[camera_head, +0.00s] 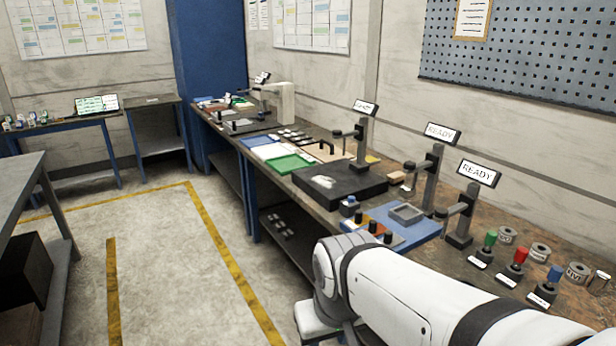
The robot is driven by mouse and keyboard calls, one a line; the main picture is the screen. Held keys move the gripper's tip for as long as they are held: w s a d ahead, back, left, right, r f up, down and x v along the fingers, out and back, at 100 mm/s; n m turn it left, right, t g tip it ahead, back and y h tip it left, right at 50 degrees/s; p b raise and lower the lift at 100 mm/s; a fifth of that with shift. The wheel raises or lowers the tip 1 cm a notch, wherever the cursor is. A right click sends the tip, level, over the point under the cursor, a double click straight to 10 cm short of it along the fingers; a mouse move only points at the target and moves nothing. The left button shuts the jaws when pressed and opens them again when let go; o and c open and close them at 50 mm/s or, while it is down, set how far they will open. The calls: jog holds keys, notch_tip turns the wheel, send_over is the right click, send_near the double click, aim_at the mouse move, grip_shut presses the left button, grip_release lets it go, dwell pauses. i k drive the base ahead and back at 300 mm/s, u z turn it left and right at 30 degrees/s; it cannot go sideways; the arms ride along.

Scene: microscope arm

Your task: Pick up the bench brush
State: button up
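I cannot clearly make out a bench brush. A small tan block (396,178) lies on the long workbench (333,216), right of a black slab, but it is too small to tell whether it is the brush. My white arm reaches in from the lower right and bends down at the bottom middle, in front of the bench. My gripper cannot be made out; the arm and the lower picture edge hide that region.
A black slab (338,188), a blue tray (418,232) and a green tray (290,164) lie on the bench. Posts with READY signs (442,133) stand along its back. Red (517,260), green and blue knobs stand at right. Yellow-lined floor at left is clear.

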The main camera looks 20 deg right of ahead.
aim_at(395, 178)
jog(key=u, duration=0.65)
jog(key=i, duration=2.6)
jog(key=z, duration=3.1)
jog(key=i, duration=1.05)
jog(key=z, duration=0.05)
